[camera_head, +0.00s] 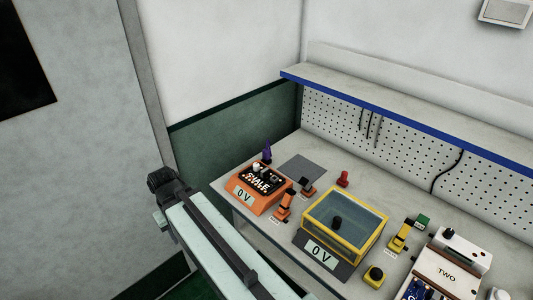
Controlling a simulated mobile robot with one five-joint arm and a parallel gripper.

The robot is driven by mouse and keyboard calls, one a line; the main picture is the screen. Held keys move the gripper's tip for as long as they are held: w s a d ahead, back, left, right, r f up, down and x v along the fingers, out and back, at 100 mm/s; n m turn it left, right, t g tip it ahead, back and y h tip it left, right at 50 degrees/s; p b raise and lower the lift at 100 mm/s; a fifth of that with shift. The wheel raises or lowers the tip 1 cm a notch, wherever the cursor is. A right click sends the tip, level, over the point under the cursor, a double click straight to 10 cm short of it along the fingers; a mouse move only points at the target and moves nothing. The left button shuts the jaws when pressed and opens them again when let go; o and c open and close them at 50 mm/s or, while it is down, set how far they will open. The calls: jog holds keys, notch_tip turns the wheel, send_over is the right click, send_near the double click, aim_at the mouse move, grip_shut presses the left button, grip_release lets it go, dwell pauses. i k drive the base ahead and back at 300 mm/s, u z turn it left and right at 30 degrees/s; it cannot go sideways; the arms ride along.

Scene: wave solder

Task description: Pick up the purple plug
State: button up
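The purple plug (267,153) is small and stands upright at the back edge of the orange box (259,188) on the bench. I cannot tell whether it sits in the box or just behind it. The box has a black top with white lettering and a "0 V" label on its front. My arm, a pale link with a dark strip, rises from the bottom of the picture to a dark joint left of the bench. I see no gripper fingers, and nothing of mine touches the plug.
A yellow-framed clear tank (343,226) stands right of the orange box. Orange parts (284,206), a red plug (343,179), yellow parts (400,236) and a white machine marked "TWO" (448,270) stand nearby. A grey mat (303,169) lies behind the box. A shelf (400,115) overhangs the bench back.

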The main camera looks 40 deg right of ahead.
aim_at(265, 152)
jog(key=i, duration=0.9)
jog(key=u, duration=0.05)
